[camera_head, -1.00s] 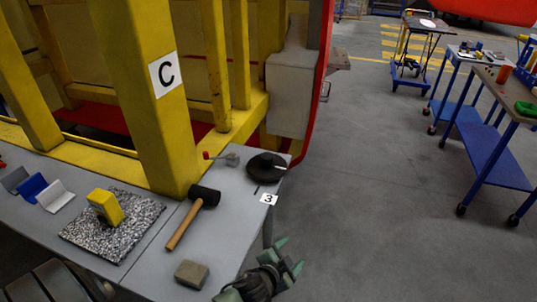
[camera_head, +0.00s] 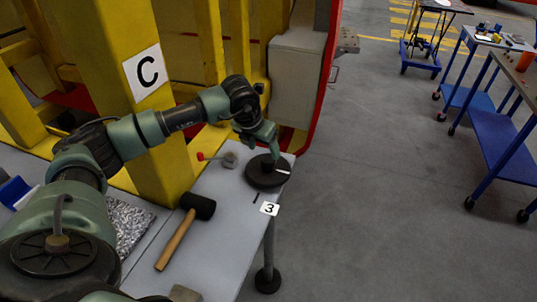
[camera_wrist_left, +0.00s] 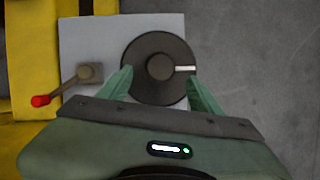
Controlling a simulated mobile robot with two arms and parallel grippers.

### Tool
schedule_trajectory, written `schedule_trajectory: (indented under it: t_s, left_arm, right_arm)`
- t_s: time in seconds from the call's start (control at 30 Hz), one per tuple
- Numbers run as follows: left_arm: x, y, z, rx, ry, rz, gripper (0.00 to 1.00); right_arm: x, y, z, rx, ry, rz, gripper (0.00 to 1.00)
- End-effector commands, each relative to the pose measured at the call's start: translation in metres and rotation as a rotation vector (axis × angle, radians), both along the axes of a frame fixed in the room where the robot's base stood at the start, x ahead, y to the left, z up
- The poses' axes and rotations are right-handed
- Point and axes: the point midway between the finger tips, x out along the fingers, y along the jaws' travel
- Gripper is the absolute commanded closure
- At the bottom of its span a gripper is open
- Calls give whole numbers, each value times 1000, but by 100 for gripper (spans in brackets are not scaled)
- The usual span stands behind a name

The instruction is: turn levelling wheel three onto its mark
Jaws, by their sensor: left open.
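Levelling wheel three (camera_head: 262,180) is a flat black disc with a raised hub and a white line on its rim. It sits at the table's right end. The line points right in both views. A card "3" (camera_head: 269,208) and a short dark mark (camera_head: 256,197) are on the table in front of it. My left gripper (camera_head: 271,152) is open, pointing down over the wheel. In the left wrist view, its fingers (camera_wrist_left: 162,75) lie on either side of the hub of the wheel (camera_wrist_left: 160,93), overlapping the rim; contact cannot be told. My right gripper is not in view.
A small crank with a red knob (camera_head: 202,156) stands left of the wheel. A mallet (camera_head: 178,237) lies nearer on the grey table (camera_head: 222,235). A yellow post with sign C (camera_head: 142,72) rises behind. Open floor lies to the right, with blue carts (camera_head: 497,140) beyond.

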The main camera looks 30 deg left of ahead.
Motion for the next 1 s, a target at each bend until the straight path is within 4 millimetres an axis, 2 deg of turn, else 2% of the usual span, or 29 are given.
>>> schedule_trajectory:
  t_s: [0.23,0.5,0.87,0.97,1.0]
  left_arm:
    - [12,1,-29,4,6,4,35]
    - [26,1,-63,1,3,2,35]
    - [29,1,-70,2,1,0,35]
    - [29,1,-70,2,1,0,60]
    - [29,1,-70,2,1,0,72]
  right_arm:
    - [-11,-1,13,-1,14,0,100]
    - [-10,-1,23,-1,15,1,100]
    - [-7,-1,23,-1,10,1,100]
    - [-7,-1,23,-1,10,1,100]
    - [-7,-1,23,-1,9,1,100]
